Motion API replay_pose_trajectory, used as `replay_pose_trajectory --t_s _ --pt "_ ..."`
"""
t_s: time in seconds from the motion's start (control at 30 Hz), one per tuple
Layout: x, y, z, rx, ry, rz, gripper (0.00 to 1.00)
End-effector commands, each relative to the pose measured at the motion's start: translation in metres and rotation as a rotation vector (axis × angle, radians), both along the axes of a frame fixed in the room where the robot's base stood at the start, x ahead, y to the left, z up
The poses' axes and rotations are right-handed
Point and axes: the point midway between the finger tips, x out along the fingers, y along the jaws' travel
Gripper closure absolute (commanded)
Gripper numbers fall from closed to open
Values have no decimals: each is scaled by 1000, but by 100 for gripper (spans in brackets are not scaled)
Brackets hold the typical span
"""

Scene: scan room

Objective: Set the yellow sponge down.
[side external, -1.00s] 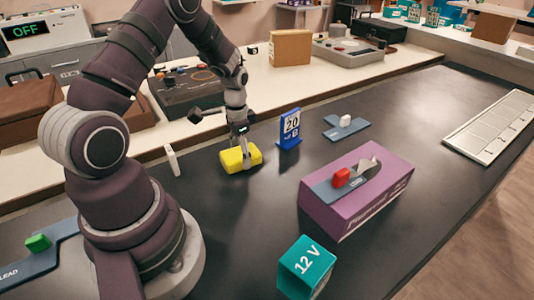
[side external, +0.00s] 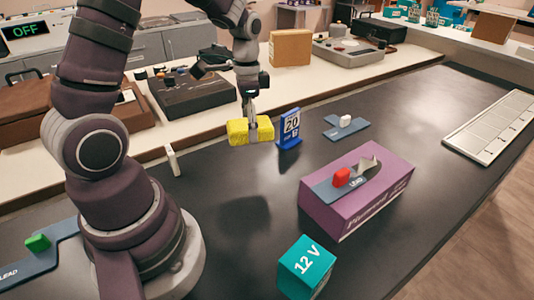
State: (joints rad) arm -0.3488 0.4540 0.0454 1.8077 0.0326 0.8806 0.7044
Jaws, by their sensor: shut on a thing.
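The yellow sponge (side external: 238,132) is a block held up in the air above the black table (side external: 220,260), with a dark shadow below it on the table. My gripper (side external: 252,128) points down and is shut on the sponge; one grey finger shows across its near face. The far finger is hidden behind the sponge. The sponge is just left of the blue calendar stand (side external: 289,129) in the picture; I cannot tell the exact gap between them.
A purple box (side external: 350,205) carries a blue-grey piece with a red part. A teal 12 V block (side external: 306,265) stands at the front. A blue-grey piece with a white part (side external: 346,124) lies behind. A small white upright piece (side external: 172,160) stands at left. Table below the sponge is clear.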

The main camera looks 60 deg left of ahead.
Motion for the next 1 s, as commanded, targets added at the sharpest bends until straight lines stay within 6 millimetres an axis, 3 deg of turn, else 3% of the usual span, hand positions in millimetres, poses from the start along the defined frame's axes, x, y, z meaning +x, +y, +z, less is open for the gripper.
replay_pose_trajectory --t_s 0.2,0.3,0.4,0.53,0.6,1.0 --pt "-13 -88 -6 -1 0 -576 52" --pt "-30 -123 -10 -1 0 -854 52" --pt "-46 -145 -13 -1 -1 -1068 52" --pt "-58 -158 -18 0 1 -1212 52" --pt "-61 -160 -31 -2 8 -1235 52" --pt "-61 -159 -94 -1 3 -1232 52"
